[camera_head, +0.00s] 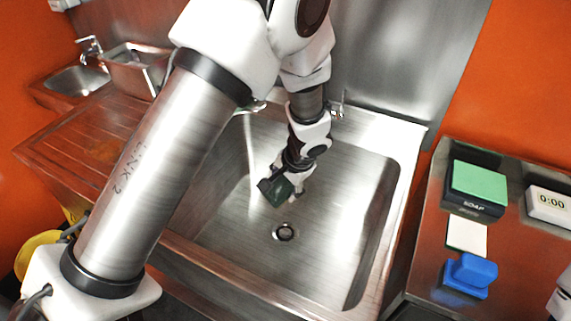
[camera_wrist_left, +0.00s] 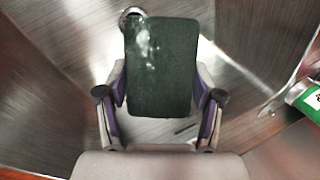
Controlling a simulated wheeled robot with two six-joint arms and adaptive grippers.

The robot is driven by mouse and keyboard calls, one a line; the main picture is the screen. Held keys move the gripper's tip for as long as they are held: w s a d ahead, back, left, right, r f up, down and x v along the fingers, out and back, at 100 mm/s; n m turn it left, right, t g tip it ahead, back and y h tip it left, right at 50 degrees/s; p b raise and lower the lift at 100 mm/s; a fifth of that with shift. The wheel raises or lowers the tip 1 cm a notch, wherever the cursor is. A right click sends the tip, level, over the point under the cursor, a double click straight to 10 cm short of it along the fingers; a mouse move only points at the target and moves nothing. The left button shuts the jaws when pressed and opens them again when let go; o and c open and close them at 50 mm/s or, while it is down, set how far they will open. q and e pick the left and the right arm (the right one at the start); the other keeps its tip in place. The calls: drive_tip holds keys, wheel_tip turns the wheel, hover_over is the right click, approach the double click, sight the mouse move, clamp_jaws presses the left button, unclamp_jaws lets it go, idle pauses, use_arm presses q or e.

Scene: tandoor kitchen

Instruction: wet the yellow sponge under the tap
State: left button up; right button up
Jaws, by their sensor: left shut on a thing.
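My left gripper (camera_head: 285,182) is inside the large steel sink (camera_head: 335,225), shut on a dark green, flat block (camera_head: 275,192). In the left wrist view the block (camera_wrist_left: 163,75) is held between the two fingers and has pale, shiny spots near its top. No yellow face of it shows, so I cannot tell whether it is the yellow sponge. It hangs above the sink floor, close to the drain (camera_head: 285,232). The tap (camera_head: 338,108) at the sink's back edge is partly hidden behind my left arm. I cannot tell whether water runs.
Right of the sink, a counter holds a green pad on a black soap block (camera_head: 474,200), a white card (camera_head: 466,236), a blue object (camera_head: 470,274) and a timer (camera_head: 549,203). A wooden drainboard (camera_head: 85,150) lies left. A smaller basin (camera_head: 78,80) stands behind it.

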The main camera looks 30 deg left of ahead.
use_arm(q)
drive_tip(key=s+d+r+p, duration=0.2)
drive_tip(key=s+r+p, duration=0.1)
drive_tip(key=s+r, duration=0.1)
drive_tip(key=shift+s+p, duration=0.35)
idle(0.5)
